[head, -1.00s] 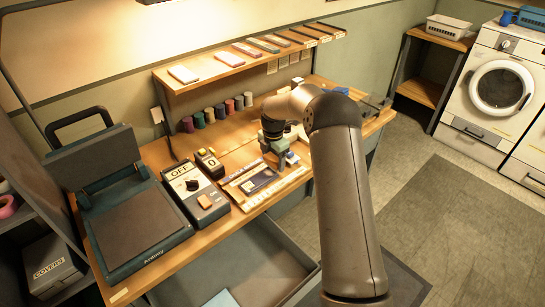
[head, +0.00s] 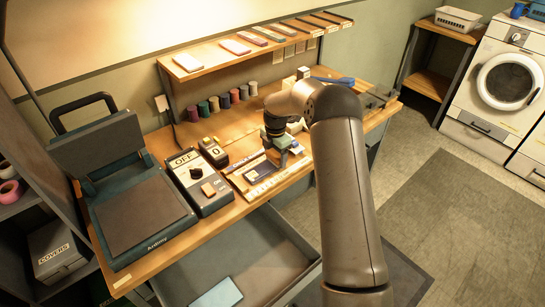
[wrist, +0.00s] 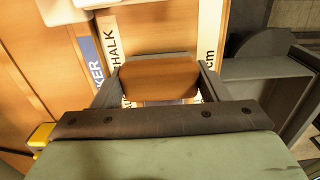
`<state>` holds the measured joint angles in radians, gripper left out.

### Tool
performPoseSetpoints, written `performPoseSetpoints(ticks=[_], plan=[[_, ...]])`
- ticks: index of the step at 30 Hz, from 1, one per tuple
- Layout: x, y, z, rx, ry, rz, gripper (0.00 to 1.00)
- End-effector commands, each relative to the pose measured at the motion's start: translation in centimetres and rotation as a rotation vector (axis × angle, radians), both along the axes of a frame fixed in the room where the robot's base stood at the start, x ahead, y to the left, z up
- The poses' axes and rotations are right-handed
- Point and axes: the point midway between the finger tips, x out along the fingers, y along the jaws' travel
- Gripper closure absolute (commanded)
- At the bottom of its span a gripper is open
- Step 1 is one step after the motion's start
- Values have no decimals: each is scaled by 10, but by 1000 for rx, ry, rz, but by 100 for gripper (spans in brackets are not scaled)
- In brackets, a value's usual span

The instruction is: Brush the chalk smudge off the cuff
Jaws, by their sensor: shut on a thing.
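My gripper (wrist: 158,88) is shut on a brown wooden block (wrist: 160,80), which sits between its two fingers in the wrist view. Whether this block is a brush, I cannot tell; its underside is hidden. In the head view my gripper (head: 284,160) is low over the bench, at the right end of a dark blue flat piece (head: 262,171). I cannot tell whether that piece is the cuff. No chalk smudge can be made out. A strip lettered CHALK (wrist: 113,38) lies left of the block in the wrist view, beside a blue strip ending in KER (wrist: 90,58).
A control box marked OFF (head: 197,182) and an open press (head: 135,215) stand left on the bench (head: 235,208). Several thread spools (head: 222,103) line the back under a shelf (head: 235,55). An open drawer (head: 270,262) juts out in front. The right floor is clear.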

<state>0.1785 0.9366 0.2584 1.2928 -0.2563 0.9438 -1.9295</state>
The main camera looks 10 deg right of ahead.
Motion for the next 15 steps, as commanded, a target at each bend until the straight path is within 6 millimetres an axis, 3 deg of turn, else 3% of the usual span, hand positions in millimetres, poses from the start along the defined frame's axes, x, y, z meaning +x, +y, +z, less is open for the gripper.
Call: performPoseSetpoints(ticks=[3,5,7,15], plan=[[5,-8,0,0,1,1,57],[5,-6,7,0,0,3,57],[5,-5,27,0,-4,5,57],[5,-2,48,0,-1,8,57]])
